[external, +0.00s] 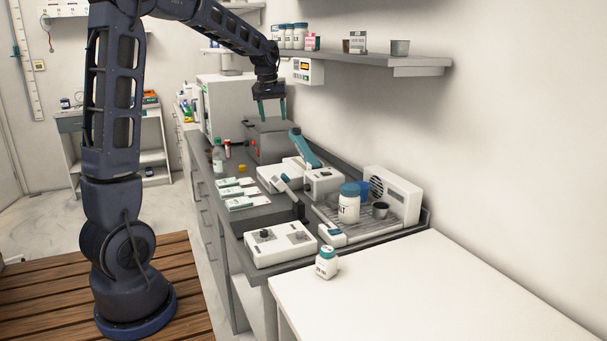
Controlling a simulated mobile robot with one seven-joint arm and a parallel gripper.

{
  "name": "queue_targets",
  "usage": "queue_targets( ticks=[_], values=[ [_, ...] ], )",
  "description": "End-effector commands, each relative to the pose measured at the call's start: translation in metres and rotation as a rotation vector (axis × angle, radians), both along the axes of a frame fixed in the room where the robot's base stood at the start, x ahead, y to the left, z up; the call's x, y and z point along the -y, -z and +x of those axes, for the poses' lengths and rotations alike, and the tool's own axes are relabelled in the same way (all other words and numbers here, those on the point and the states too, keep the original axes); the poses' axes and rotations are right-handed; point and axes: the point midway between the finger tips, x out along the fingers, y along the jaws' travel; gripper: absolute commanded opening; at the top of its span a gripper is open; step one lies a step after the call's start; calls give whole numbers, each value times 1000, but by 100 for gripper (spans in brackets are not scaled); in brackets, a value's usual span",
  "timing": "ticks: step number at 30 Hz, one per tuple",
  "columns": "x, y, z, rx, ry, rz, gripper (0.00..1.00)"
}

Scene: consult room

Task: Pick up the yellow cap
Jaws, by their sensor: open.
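A small yellow-orange thing (241,168), which looks like the yellow cap, lies on the grey counter near its left edge, behind the flat white and green packs. It is too small to make out its shape. My gripper (272,112) hangs from the arm at the upper middle, with two teal fingers pointing down and apart. It is open and empty, above the dark grey box on the counter. It is higher than the yellow cap and to its right in the picture, apart from it.
Flat packs (237,190) lie in front of the cap. A clear bottle (218,158) and a red-topped item (227,149) stand to its left. The dark grey box (268,140) is behind it. A white device with a blue arm (305,150) is to its right. A shelf (375,61) overhangs the counter.

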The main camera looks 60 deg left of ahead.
Motion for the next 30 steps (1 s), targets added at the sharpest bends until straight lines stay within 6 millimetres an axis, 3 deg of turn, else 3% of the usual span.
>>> queue_targets(
  ticks=[1,10,21,24,30],
  values=[
    [-22,9,4,-9,-40,-8,56],
    [-139,63,9,-50,-272,-48,56],
    [-278,149,-20,-97,-543,-91,56],
    [-303,168,-30,-106,-594,-99,56],
    [-327,187,-41,-115,-646,-106,56]
  ],
)
